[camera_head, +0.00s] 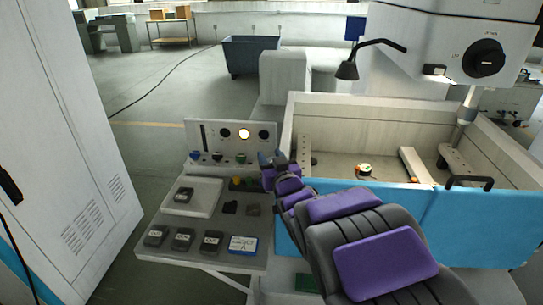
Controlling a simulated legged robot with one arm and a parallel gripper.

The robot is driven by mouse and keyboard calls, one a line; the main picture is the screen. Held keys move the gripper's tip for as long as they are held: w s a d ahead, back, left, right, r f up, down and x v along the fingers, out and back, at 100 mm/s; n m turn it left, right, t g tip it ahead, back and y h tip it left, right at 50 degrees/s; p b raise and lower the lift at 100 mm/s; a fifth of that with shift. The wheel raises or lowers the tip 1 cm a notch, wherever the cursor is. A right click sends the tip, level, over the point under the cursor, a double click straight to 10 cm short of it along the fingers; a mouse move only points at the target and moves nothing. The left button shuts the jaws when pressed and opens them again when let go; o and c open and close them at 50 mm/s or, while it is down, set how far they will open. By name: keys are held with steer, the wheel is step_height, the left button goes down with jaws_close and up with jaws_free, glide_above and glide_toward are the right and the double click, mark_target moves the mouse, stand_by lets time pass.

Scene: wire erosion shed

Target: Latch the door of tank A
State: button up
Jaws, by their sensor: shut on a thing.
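The tank (365,128) is a pale open-topped box at the right. Its front is closed by blue door panels (470,225), upright along the front rim. A black bar handle (470,181) sits at the top of the right-hand panel. My arm crosses in front and hides much of the left-hand blue panel. My gripper (267,161) is at the tank's front left corner, beside the bench panel. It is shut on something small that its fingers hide. I see no latch clearly, and cannot tell whether one is engaged.
A grey bench (205,255) left of the tank holds a white tray (203,200), several dark blocks and a blue-framed card (243,244). An indicator panel (225,135) with a lit lamp stands behind. A white cabinet (60,140) stands at left; open floor lies beyond.

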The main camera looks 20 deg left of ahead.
steer(key=shift+a+r+y, duration=0.1)
steer(key=shift+r+y, duration=0.2)
steer(key=shift+r, duration=0.15)
steer(key=o, duration=0.8)
steer(key=shift+w, duration=0.1)
steer(key=shift+c, duration=0.2)
steer(key=o, duration=0.3)
steer(key=shift+f, duration=0.25)
